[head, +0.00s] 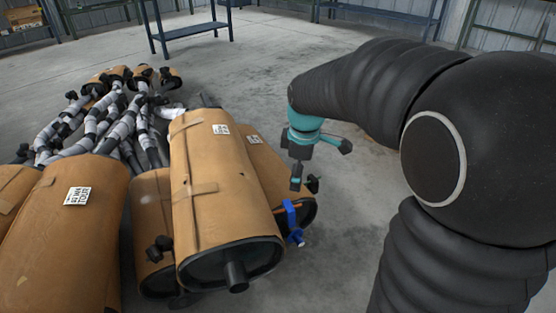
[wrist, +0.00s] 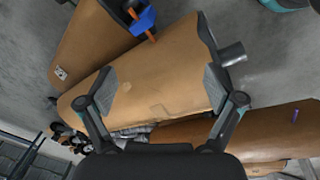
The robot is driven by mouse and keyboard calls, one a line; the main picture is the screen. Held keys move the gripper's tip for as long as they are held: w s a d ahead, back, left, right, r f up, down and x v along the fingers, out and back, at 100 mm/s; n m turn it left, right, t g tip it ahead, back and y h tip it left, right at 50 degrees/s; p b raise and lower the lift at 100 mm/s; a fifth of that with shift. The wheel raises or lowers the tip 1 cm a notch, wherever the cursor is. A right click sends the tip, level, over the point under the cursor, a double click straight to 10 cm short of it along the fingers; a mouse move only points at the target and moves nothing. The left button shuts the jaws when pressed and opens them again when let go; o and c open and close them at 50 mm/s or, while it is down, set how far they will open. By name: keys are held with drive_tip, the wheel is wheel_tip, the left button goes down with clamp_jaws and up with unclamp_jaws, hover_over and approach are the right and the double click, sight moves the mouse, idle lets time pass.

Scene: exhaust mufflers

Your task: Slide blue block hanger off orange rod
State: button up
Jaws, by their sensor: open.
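The blue block hanger (head: 291,218) sits on the orange rod (head: 279,211) at the near end of the right-hand wrapped muffler. In the wrist view the blue block hanger (wrist: 144,20) is near the top edge, with the orange rod (wrist: 152,38) sticking out of it. My gripper (head: 297,186) is just above the hanger in the head view. In the wrist view my gripper (wrist: 158,76) has its two fingers wide apart with nothing between them but a muffler surface behind. The hanger lies beyond the fingertips, apart from them.
Several brown-wrapped mufflers (head: 215,190) with black end caps lie crowded together at left. Their wrapped pipes (head: 100,125) run toward the back. A purple rod (wrist: 295,115) shows at right in the wrist view. Bare concrete floor (head: 335,220) lies right of the mufflers; a blue-framed table (head: 190,30) stands behind.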

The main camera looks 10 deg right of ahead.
sight(290, 207)
drive_tip(key=w+f+n, duration=0.2)
drive_tip(key=w+f, duration=0.1)
drive_tip(key=f, duration=0.1)
drive_tip(key=w+f+n+g+b, duration=0.1)
drive_tip(key=w+f+n, duration=0.1)
drive_tip(key=w+f, duration=0.1)
drive_tip(key=w+f+n, duration=0.2)
drive_tip(key=w+f, duration=0.1)
drive_tip(key=f, duration=0.2)
drive_tip(key=shift+f+g+b, duration=0.2)
drive_tip(key=shift+g+b, duration=0.2)
wheel_tip(290, 207, down, 14)
drive_tip(key=shift+r+b, duration=0.25)
drive_tip(key=shift+b, duration=0.85)
drive_tip(key=c, duration=1.2)
drive_tip(key=shift+r, duration=0.15)
drive_tip(key=shift+c, duration=0.3)
drive_tip(key=shift+d, duration=0.15)
drive_tip(key=w+d+p, duration=0.1)
drive_tip(key=d, duration=0.7)
drive_tip(key=shift+w+d, duration=0.15)
drive_tip(key=shift+d, duration=0.2)
